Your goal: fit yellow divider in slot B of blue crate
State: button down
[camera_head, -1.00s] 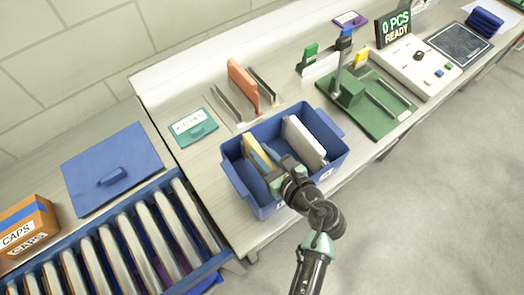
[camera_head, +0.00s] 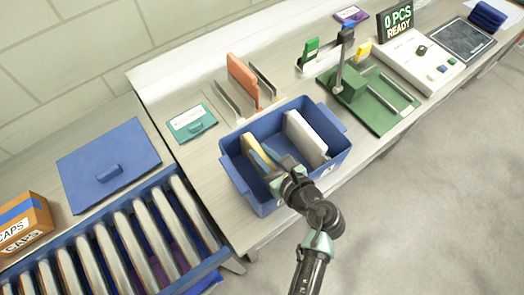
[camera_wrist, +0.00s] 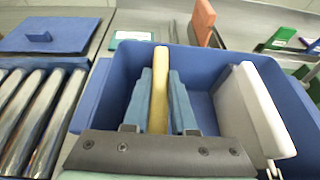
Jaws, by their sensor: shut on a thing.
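The blue crate (camera_head: 235,178) stands on the bench near its front edge. The yellow divider (camera_wrist: 159,88) stands upright between the two blue-grey fingers of my gripper (camera_wrist: 160,98) in the wrist view. In the head view the yellow divider (camera_head: 255,152) is inside the left part of the crate, and my gripper (camera_head: 268,158) reaches in over the crate's front wall. My gripper is shut on the divider. The divider's lower edge is hidden, so I cannot tell whether it sits in a slot. A white divider (camera_head: 305,138) stands in the crate's right part, apart from the yellow one.
An orange panel (camera_head: 243,82) stands in a metal rack behind the crate. A teal card (camera_head: 192,122) lies left of it. A green fixture (camera_head: 370,95) is to the right. A roller conveyor (camera_head: 125,245) and a blue lid (camera_head: 108,165) are at the left.

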jog(key=shift+f+b, duration=0.35)
jog(key=shift+f, duration=0.25)
jog(key=c, duration=0.7)
grip_release()
jog(key=shift+f, duration=0.1)
jog(key=shift+o, duration=0.2)
jog(key=shift+s, duration=0.1)
jog(key=b+v, duration=0.2)
jog(key=v, duration=1.1)
jog(key=shift+r, duration=0.25)
